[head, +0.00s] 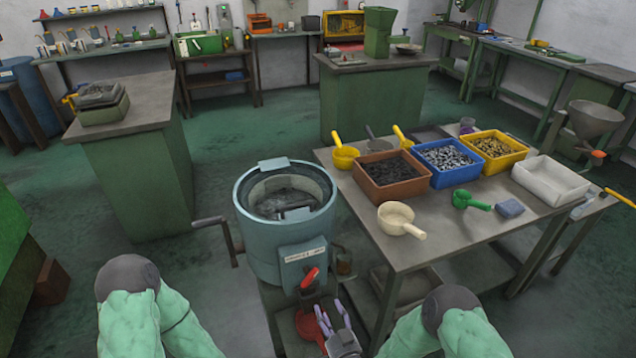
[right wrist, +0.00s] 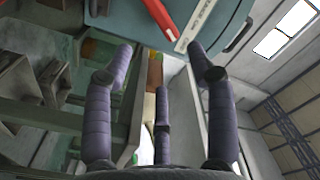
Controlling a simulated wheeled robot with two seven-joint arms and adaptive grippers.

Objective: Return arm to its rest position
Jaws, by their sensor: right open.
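My right gripper (head: 333,322) is at the bottom middle of the head view, just in front of the blue-grey round machine (head: 262,250) and its red handle (head: 310,279). Its purple fingers (right wrist: 160,90) are spread and empty in the right wrist view. There the red handle (right wrist: 160,18) and the machine's underside (right wrist: 210,20) show above and beyond the fingertips, and no contact is visible. My right forearm is low at the bottom right of the head view. My left arm is low at the bottom left, and its gripper is out of the frame.
The work table (head: 440,250) to the right holds brown (head: 392,190), blue (head: 443,178) and yellow (head: 490,163) bins, a white tray (head: 551,195) and several scoops. A red round part (head: 312,325) lies below the machine. A crank (head: 215,222) juts left.

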